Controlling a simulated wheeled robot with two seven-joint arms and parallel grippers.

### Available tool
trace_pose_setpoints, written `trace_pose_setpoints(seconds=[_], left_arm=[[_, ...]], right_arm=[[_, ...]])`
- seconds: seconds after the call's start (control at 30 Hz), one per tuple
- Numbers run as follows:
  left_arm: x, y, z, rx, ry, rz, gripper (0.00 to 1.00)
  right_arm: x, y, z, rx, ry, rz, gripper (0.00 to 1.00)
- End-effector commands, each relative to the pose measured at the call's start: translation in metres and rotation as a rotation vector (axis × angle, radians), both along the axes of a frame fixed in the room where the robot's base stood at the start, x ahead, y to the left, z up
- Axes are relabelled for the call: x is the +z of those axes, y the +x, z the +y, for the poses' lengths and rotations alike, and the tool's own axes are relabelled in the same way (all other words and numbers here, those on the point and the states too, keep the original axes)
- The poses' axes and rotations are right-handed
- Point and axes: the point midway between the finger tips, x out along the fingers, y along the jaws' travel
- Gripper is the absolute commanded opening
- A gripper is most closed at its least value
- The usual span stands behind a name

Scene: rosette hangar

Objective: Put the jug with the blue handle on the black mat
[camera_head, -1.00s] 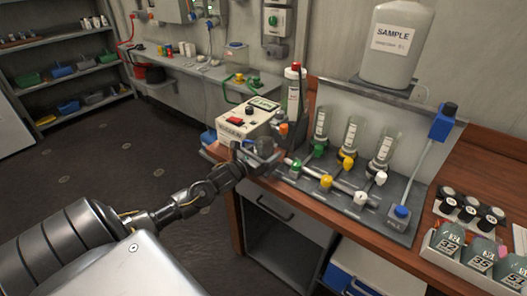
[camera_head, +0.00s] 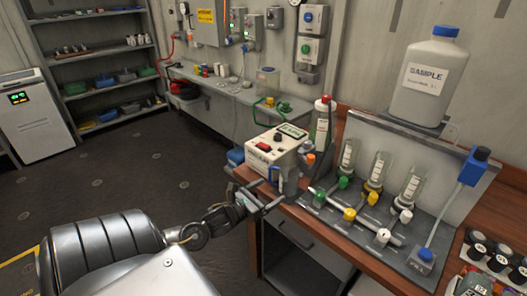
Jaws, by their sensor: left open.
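My left gripper (camera_head: 258,201) is open, at the front left edge of the wooden bench. A small object with a blue, arched handle (camera_head: 279,181) is just behind and right of the fingers, in front of the white instrument box. It looks like the jug, but its body is small and partly hidden. No jaw closes on it. I cannot make out a black mat in this view. My right gripper is not in view.
The white instrument box (camera_head: 277,150) and a red-capped bottle (camera_head: 322,122) stand behind. A grey tray (camera_head: 398,254) with valves and clear cylinders fills the bench to the right. A large sample bottle (camera_head: 428,80) stands above it. Dark open floor (camera_head: 140,180) lies left.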

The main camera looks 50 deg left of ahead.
Motion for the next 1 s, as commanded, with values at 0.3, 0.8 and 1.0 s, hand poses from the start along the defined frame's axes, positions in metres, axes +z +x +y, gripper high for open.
trace_pose_setpoints(seconds=[0.3,0.8,1.0], left_arm=[[0.0,-0.012,0.001,0.0,0.001,-0.001,0.86],[-0.147,-0.041,0.03,0.221,-0.533,0.257,0.86],[-0.337,-0.141,0.008,0.682,-1.29,0.49,0.86]], right_arm=[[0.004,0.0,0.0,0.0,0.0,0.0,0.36],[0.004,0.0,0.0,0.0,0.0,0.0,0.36],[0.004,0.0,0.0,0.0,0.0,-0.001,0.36]])
